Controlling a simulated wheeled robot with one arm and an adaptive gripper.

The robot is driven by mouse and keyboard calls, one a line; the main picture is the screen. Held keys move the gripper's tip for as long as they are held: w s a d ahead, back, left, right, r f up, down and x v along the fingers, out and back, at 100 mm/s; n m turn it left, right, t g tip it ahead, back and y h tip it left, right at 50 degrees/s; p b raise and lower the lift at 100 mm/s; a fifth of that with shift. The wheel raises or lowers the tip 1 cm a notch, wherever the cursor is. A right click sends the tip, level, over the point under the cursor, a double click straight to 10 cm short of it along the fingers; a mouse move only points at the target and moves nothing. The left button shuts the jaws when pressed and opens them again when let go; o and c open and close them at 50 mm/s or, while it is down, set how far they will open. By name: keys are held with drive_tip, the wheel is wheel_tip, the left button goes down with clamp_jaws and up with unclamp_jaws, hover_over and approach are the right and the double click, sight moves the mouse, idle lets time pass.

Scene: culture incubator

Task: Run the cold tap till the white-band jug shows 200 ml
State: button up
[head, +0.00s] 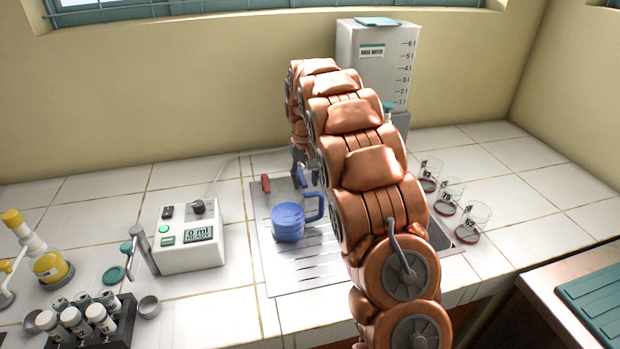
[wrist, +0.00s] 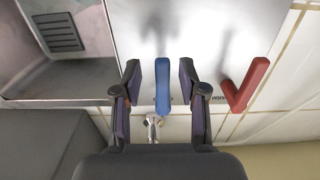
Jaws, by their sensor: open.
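The blue tap lever (wrist: 162,85) stands between the two fingers of my gripper (wrist: 161,100) in the wrist view. The fingers are open, with a gap on each side of the lever. The red tap lever (wrist: 243,85) is to the right, outside the fingers. In the head view the red lever (head: 266,183) shows at the back of the sink's draining board, and the blue lever (head: 302,178) is partly hidden by my arm. A blue see-through jug (head: 288,222) with a handle stands upright on the ribbed draining board (head: 300,272). I cannot read its level or make out a white band.
A white dosing box (head: 190,235) reading "0 ml READY" stands left of the sink. A vial rack (head: 122,325) is at front left. Several beakers (head: 473,220) stand right of the sink. A large water tank (head: 372,60) stands behind my arm.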

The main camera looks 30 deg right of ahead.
sight(305, 182)
drive_tip(key=shift+w+a+r, duration=0.1)
drive_tip(key=shift+w+r, duration=0.05)
drive_tip(key=shift+r, duration=0.35)
wheel_tip(305, 182, up, 11)
idle(0.4)
idle(0.4)
